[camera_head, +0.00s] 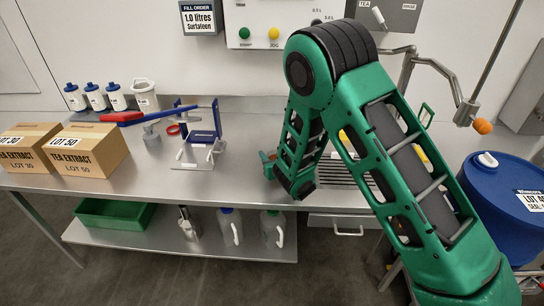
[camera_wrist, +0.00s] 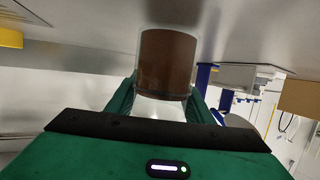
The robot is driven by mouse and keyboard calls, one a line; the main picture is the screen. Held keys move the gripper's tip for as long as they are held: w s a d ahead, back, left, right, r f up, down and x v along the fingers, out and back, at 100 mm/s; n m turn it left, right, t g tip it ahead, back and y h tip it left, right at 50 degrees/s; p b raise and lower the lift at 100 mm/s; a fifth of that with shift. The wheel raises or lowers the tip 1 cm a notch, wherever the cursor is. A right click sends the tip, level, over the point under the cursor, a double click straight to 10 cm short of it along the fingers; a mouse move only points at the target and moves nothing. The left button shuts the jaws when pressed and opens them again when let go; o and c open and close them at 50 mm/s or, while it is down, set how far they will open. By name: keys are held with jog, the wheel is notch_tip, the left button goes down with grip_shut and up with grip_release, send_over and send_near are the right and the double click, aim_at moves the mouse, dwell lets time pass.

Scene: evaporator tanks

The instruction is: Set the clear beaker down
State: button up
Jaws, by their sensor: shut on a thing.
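The clear beaker (camera_wrist: 167,62) holds brown liquid and sits between the two green fingers of my gripper (camera_wrist: 164,92) in the wrist view. My gripper is shut on it. The wrist view is turned over, with the steel worktop (camera_wrist: 75,22) at the top. The beaker's base is close to the worktop; I cannot tell whether it touches. In the head view my gripper (camera_head: 268,160) is low over the middle of the worktop (camera_head: 236,160), partly hidden by my arm, with a small brownish patch of the beaker showing.
Left of my gripper stands a blue and white press frame (camera_head: 203,148) with a red-handled lever (camera_head: 122,117). Tea extract boxes (camera_head: 85,150) stand farther left. A slotted drain (camera_head: 338,172) lies right of my gripper, and a blue drum (camera_head: 505,200) stands far right.

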jog(key=shift+f, duration=0.2)
jog(key=o, duration=1.3)
jog(key=shift+r, duration=0.1)
jog(key=v, duration=1.1)
jog(key=shift+s+d+r, duration=0.1)
jog(key=shift+s+r, duration=0.1)
jog(key=shift+s, duration=0.15)
